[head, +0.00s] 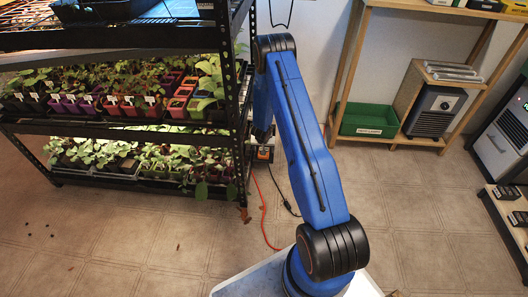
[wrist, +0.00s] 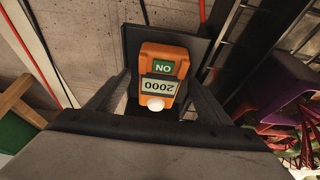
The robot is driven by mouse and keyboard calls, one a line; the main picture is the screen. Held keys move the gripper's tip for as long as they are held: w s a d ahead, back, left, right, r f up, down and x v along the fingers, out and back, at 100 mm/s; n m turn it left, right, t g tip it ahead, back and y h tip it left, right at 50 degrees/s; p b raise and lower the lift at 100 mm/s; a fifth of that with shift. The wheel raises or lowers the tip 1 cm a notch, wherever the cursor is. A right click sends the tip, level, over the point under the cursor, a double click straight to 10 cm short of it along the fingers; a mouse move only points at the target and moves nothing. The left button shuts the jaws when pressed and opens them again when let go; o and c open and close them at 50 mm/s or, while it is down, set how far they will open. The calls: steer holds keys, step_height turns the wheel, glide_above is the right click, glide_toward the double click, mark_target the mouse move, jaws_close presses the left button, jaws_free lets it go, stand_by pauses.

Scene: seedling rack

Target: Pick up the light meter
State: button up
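The light meter (wrist: 162,77) shows in the wrist view, upper centre. It is orange, with a green "ON" label, a display reading 2000 and a white dome; the lettering looks upside down. A dark plate or holder (wrist: 196,45) is behind it. My gripper (wrist: 160,78) has its two grey fingers on either side of the meter. They look open, with a narrow gap at the left; contact at the right is hard to judge.
The seedling rack (head: 246,110) with several potted plants stands at the left. A green bin (head: 367,119) sits on a wooden shelf at the back right. An orange cord (head: 263,212) lies on the floor beside the rack. Open tiled floor lies at the front.

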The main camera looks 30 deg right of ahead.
steer(key=c, duration=1.4)
steer(key=shift+o, duration=0.2)
